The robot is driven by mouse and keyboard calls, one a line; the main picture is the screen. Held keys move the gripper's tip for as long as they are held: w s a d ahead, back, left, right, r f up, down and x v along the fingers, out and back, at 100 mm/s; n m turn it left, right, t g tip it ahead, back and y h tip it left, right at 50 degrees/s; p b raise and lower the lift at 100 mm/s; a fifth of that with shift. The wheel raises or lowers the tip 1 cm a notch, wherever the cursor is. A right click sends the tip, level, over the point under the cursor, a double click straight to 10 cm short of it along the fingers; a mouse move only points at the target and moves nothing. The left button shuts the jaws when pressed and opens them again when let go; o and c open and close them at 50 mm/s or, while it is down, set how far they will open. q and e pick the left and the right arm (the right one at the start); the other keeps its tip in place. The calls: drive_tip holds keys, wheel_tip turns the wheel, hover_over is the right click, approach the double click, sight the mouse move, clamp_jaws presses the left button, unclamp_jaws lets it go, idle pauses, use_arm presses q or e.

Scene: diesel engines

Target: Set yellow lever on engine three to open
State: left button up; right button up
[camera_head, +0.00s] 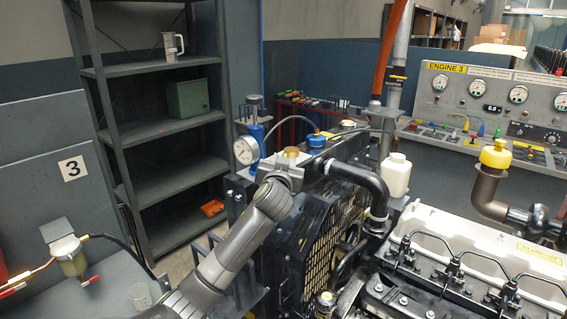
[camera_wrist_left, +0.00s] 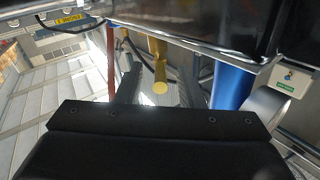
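The engine three panel (camera_head: 465,95) stands at the upper right of the head view, with a yellow "ENGINE 3" label. In the left wrist view a yellow lever-like part (camera_wrist_left: 158,62) hangs near the middle, its round end towards the camera, apart from the dark gripper body below. I cannot make out this lever in the head view, nor tell its setting. My left gripper (camera_head: 284,177) is beside the engine's radiator end, near a brass cap (camera_head: 291,153). Its fingers are too small or hidden to show whether they are open. My right gripper is not in view.
A metal shelf (camera_head: 160,133) stands behind. A blue cylinder (camera_wrist_left: 231,86) shows in the wrist view.

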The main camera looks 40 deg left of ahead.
use_arm(q)
drive_tip(key=b+v, duration=0.4)
drive_tip(key=v, duration=1.3)
drive_tip(key=shift+s+b, duration=0.15)
drive_tip(key=shift+b, duration=0.25)
